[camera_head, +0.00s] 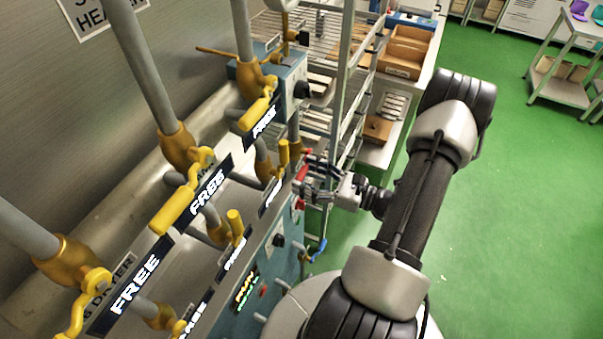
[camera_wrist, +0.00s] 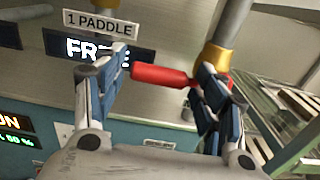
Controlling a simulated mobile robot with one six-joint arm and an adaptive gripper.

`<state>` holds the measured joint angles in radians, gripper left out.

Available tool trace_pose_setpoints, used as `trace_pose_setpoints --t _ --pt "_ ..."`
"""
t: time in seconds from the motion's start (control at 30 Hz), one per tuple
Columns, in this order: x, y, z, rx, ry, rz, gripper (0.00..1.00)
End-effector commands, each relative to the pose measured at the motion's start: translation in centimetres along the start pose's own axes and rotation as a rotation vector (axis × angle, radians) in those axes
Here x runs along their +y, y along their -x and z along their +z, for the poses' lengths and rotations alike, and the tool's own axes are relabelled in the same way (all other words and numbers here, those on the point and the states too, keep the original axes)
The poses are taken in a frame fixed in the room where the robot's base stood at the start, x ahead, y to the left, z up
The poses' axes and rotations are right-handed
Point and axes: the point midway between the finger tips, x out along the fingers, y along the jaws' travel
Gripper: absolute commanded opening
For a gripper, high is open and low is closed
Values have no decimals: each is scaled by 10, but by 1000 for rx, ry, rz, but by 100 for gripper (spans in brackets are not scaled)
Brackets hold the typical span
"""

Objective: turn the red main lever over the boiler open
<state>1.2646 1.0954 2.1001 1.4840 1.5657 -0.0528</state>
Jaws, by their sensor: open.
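The red lever (camera_wrist: 158,76) lies nearly level across the wrist view, between the two fingers of my open gripper (camera_wrist: 162,68). Its free end points left towards the left finger. Its right end is partly hidden behind the right finger, near a brass fitting (camera_wrist: 215,57) on a grey pipe. I cannot tell whether a finger touches it. In the head view my gripper (camera_head: 312,178) is at the front of the boiler panel. A small red part of the lever (camera_head: 302,172) shows beside the fingers; the rest is hidden.
A "1 PADDLE" label (camera_wrist: 100,23) and a lit FREE sign (camera_wrist: 97,50) are behind the fingers. Several yellow levers, such as one (camera_head: 172,210), stand on pipes to the left. A wire rack (camera_head: 345,90) stands close behind my gripper. Green floor (camera_head: 500,200) is clear at right.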

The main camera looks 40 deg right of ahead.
Motion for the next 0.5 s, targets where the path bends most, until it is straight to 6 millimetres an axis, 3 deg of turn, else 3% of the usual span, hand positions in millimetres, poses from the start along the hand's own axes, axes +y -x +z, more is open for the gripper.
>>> trace_pose_setpoints --t 0.2,0.5 --pt "0 -19 0 0 1 1 65" --pt "0 -20 0 0 1 -1 65"
